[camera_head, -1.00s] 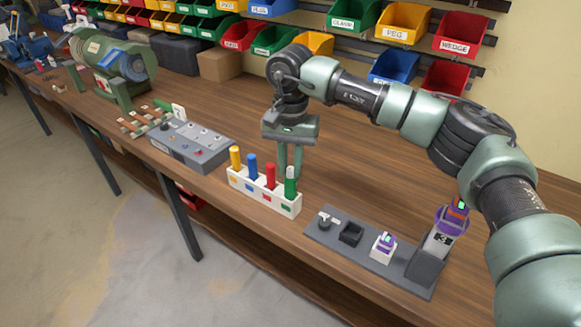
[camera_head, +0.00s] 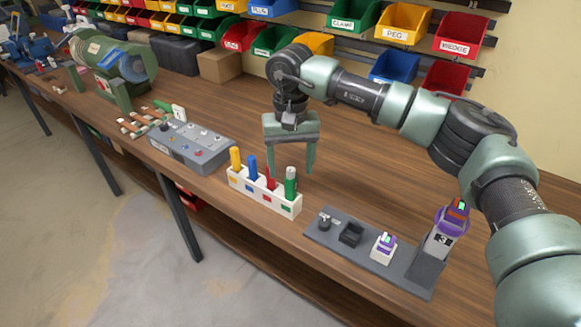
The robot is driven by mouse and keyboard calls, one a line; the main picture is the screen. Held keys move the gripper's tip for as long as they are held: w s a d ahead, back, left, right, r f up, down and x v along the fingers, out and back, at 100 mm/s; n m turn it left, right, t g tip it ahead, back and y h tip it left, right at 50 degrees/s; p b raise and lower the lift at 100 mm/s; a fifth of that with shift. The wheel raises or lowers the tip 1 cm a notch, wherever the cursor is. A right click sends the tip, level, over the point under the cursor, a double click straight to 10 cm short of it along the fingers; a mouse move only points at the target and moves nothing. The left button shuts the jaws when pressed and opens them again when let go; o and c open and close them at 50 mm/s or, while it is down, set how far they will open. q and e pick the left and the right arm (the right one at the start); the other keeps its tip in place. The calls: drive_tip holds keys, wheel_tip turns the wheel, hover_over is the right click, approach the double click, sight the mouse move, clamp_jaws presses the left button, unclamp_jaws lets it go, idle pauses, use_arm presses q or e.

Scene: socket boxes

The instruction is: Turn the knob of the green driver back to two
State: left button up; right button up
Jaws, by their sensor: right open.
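The green driver (camera_head: 291,187) stands upright in the right end slot of a white rack (camera_head: 268,197). Its top end is pale grey-white; any marks on the knob are too small to read. Red (camera_head: 271,180), blue (camera_head: 253,167) and yellow (camera_head: 236,158) drivers stand in the other slots. My right gripper (camera_head: 290,162) points down, open and empty, with its fingers spread wide. It is at the green driver's top in the picture, seemingly just behind it; I cannot tell the exact depth gap. My left gripper is not in view.
A grey board (camera_head: 341,252) with a black knob, small holders and a purple-topped tool (camera_head: 452,217) lies to the right. A grey control panel (camera_head: 190,147) lies to the left. Labelled bins hang behind. The workbench (camera_head: 380,180) is bare beneath my right arm.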

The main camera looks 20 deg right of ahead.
drive_tip(key=shift+r+p, duration=2.1)
drive_tip(key=shift+r, duration=1.4)
drive_tip(key=shift+f, duration=0.15)
